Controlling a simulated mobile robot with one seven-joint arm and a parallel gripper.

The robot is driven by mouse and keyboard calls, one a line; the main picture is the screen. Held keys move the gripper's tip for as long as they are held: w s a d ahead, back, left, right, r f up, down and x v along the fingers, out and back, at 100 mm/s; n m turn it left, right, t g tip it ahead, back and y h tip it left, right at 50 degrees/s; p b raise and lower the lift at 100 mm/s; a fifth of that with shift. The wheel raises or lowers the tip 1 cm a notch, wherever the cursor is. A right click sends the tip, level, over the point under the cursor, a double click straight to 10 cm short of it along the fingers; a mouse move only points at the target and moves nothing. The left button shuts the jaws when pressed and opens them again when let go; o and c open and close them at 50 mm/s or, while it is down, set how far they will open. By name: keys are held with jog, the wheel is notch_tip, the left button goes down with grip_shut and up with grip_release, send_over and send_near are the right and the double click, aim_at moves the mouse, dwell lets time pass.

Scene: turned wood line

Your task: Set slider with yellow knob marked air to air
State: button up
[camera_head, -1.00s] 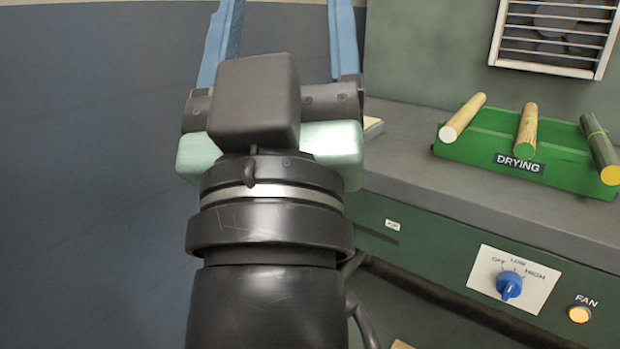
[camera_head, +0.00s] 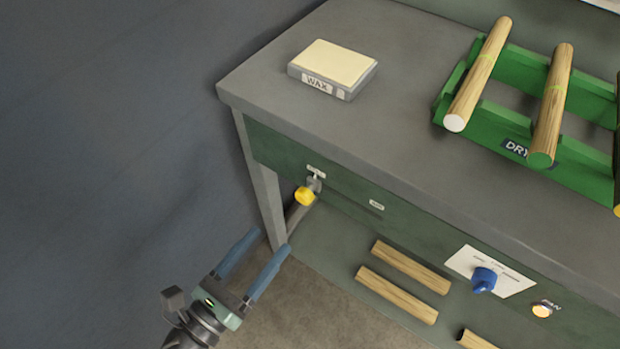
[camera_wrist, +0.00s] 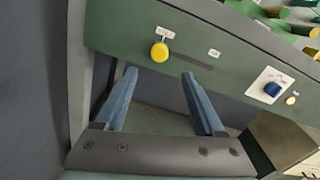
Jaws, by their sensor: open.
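The slider's yellow knob (camera_head: 305,196) sticks out of the green front panel of the bench, at the left end of a dark slot that runs to the right. A small white label is above the knob; its text is too small to read. A second small label (camera_head: 376,205) sits above the slot's right part. In the wrist view the yellow knob (camera_wrist: 159,52) shows above and between my fingers, with the right label (camera_wrist: 214,53) to its right. My gripper (camera_head: 268,257) is open and empty, below and left of the knob, apart from it.
A blue rotary knob (camera_head: 483,279) and a lit fan button (camera_head: 541,311) are on the panel at right. A wax box (camera_head: 333,67) and a green drying rack (camera_head: 575,172) with wooden rods stand on the bench top (camera_head: 407,130). More rods (camera_head: 397,294) lie below.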

aim_at(302, 200)
jog(key=b+x, duration=0.2)
jog(key=x, duration=1)
jog(key=shift+w, duration=0.2)
jog(key=shift+c, duration=0.3)
grip_shut()
dwell(0.6)
jog(key=shift+s, duration=0.1)
